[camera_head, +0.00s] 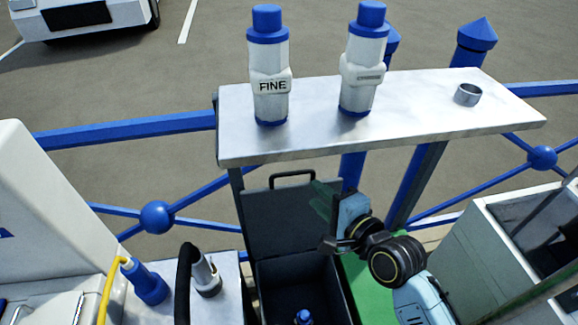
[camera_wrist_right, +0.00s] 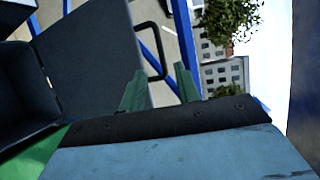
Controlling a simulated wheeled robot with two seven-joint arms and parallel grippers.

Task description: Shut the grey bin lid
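The grey bin (camera_head: 264,290) stands below the pale shelf, its mouth uncovered, with a blue-topped item inside. Its dark grey lid (camera_head: 280,222) stands upright at the back, with a black loop handle (camera_head: 292,174) on its upper edge. The lid (camera_wrist_right: 95,60) and handle (camera_wrist_right: 160,50) also show in the right wrist view. My right gripper (camera_head: 322,200) is in front of the lid's right side, below the handle. Its green fingers (camera_wrist_right: 160,90) are apart with nothing held between them. I cannot tell whether they touch the lid. My left gripper is not in view.
The pale shelf (camera_head: 400,115) overhangs the bin, bearing two white-and-blue bottles (camera_head: 270,70) (camera_head: 362,65) and a metal ring (camera_head: 467,94). A white counter with a blue plug (camera_head: 148,284) is at left. A grey open box (camera_head: 490,245) is at right. Blue railings run behind.

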